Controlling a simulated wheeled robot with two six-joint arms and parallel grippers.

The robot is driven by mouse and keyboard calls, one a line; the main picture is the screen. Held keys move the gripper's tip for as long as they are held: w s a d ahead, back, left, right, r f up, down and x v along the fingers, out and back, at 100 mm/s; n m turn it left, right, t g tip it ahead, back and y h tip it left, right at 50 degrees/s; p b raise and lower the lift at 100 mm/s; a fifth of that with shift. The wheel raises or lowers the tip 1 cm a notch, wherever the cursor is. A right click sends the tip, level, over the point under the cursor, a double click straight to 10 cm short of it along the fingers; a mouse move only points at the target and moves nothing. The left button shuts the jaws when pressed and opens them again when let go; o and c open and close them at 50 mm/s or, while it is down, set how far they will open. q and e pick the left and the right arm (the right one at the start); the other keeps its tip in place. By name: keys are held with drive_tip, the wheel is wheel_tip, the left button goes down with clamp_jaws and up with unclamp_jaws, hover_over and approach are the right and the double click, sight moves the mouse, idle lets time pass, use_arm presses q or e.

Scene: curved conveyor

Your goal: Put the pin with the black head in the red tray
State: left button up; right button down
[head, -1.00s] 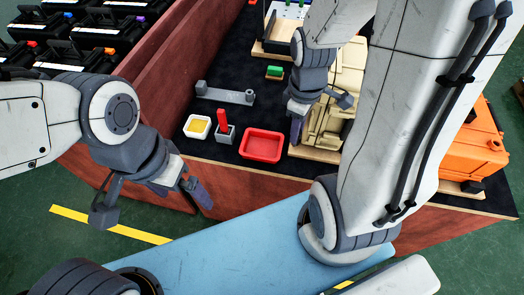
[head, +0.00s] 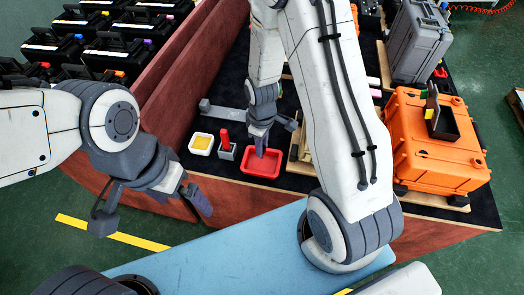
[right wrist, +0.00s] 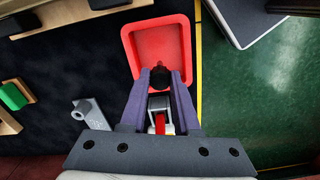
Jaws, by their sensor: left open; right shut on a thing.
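The red tray (head: 272,168) sits on the dark table top near its front edge, and it also shows in the right wrist view (right wrist: 165,38). My right gripper (head: 262,148) is over the tray. In the right wrist view its fingers (right wrist: 160,76) are shut on the black-headed pin (right wrist: 159,79), whose dark head shows between the fingertips at the tray's near rim. Its shaft is hidden, and I cannot tell whether it touches the tray. My left gripper (head: 188,197) is open and empty, in front of the table's wooden edge.
A grey block (head: 227,152) with a red upright piece stands left of the tray. A white dish with yellow inside (head: 202,143) is further left. A grey bracket (head: 222,111) lies behind them. An orange case (head: 435,150) and a grey case (head: 415,40) stand at the right.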

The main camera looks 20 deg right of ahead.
sight(262, 158)
drive_tip(key=shift+f, duration=2.05)
drive_tip(key=shift+f, duration=0.2)
drive_tip(key=c, duration=0.6)
unclamp_jaws()
drive_tip(key=shift+c, duration=0.2)
drive_tip(key=shift+r, duration=0.15)
